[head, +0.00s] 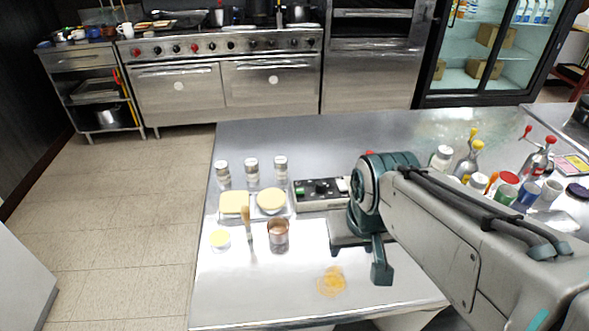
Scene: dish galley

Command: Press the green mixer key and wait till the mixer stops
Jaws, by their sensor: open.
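The mixer's control box (318,203) is a low pale unit with a dark panel, standing mid-table in the head view. A green key (322,187) shows on its panel, beside dark controls and a white patch. My gripper (360,260) is open and empty, in front and to the right of the box, hanging over the table. The key is uncovered and my gripper is apart from it. My arm hides what is right of the box, so I cannot tell whether the mixer is running.
The steel table (240,290) holds shakers (252,169), a tray with yellow rounds and squares (236,203), a copper cup (278,233) and an orange spill (331,282). Bottles and jars (468,161) crowd the right. The front left of the table is clear.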

